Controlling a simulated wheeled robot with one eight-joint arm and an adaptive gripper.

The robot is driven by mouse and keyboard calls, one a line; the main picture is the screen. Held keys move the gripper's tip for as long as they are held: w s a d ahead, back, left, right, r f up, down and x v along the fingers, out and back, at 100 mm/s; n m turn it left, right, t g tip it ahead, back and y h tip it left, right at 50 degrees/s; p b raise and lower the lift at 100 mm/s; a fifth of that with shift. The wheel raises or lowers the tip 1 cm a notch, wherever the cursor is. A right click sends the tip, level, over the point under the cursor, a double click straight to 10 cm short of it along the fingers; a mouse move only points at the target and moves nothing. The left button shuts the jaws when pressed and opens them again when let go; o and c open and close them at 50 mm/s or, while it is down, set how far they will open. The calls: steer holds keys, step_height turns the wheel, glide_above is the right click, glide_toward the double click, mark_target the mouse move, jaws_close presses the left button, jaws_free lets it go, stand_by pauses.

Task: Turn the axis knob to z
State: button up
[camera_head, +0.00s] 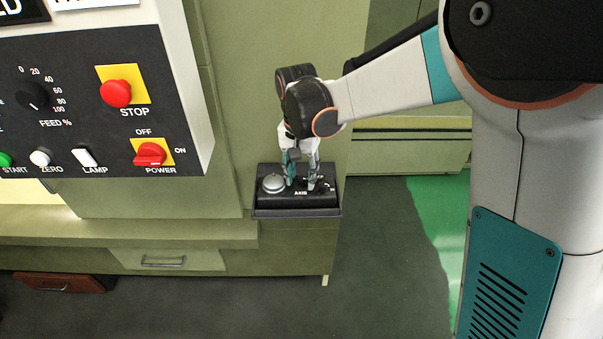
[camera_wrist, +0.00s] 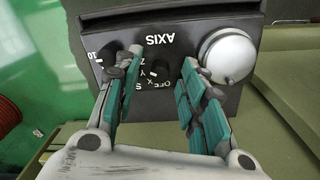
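The dark axis knob (camera_wrist: 158,72) is on a black control box (camera_head: 297,211), with the upside-down AXIS label (camera_wrist: 160,39) beside it in the wrist view. Small letters, including X and Y, surround the knob; its pointer is too small to read surely. My gripper (camera_wrist: 160,62) reaches down over the box with its two teal-padded fingers apart, one on each side of the knob. A gap shows between the fingers and the knob.
A silver round dial (camera_wrist: 228,55) sits close beside one finger. Another small dark knob (camera_wrist: 109,52) is near the other finger. A panel at upper left in the head view carries a red STOP button (camera_head: 116,93) and a red POWER switch (camera_head: 150,154).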

mark_target(300, 177)
step_height(300, 177, up, 12)
steer(key=shift+a, duration=0.2)
steer(key=shift+w, duration=0.1)
stand_by(0.3)
steer(key=d+r+t+y, duration=0.1)
steer(key=d+r, duration=0.1)
steer(key=d, duration=0.6)
steer(key=s+d+f+n+t+b, duration=0.1)
steer(key=s+d+f+t+b, duration=0.1)
steer(key=s, duration=0.5)
steer(key=s+d+f+n+t+b, duration=0.2)
steer(key=s+d+f+b, duration=0.2)
steer(key=s+f, duration=0.2)
steer(key=s+d+f+n+t+b, duration=0.1)
steer(key=s+d+f+t+b, duration=0.1)
steer(key=s, duration=0.6)
steer(key=shift+d+f+h+b, duration=0.35)
steer(key=shift+d+f, duration=0.2)
steer(key=shift+f, duration=0.4)
